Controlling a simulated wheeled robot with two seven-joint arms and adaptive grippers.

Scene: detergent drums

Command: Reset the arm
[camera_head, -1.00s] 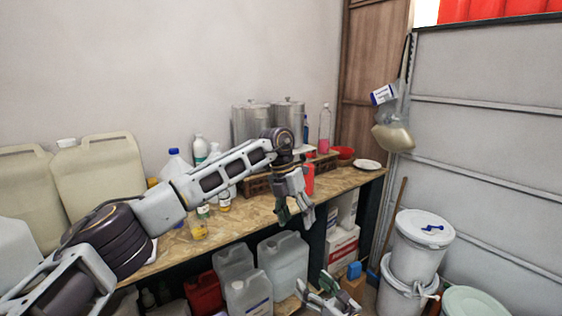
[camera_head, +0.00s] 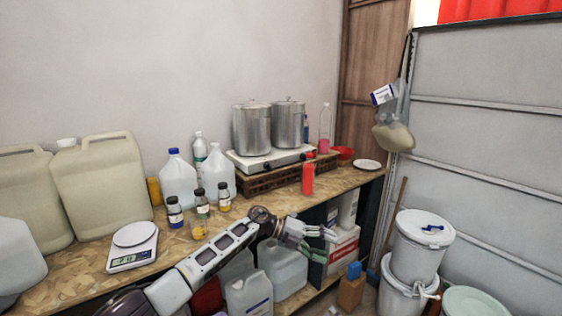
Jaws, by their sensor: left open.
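My left arm comes in from the bottom left and reaches across the front edge of the wooden workbench (camera_head: 75,272). My left gripper (camera_head: 328,244) is at its end, open and empty, with its fingers spread toward the right. It is in front of the bench edge, by the shelf opening, and apart from the red bottle (camera_head: 308,176) on the bench above it. My right gripper cannot be made out.
The bench holds a scale (camera_head: 134,246), small bottles (camera_head: 200,203), large jugs (camera_head: 100,185) and metal pots (camera_head: 251,130) on a stove. Clear jugs (camera_head: 283,266) and boxes (camera_head: 343,248) are below. White buckets (camera_head: 418,248) stand at right.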

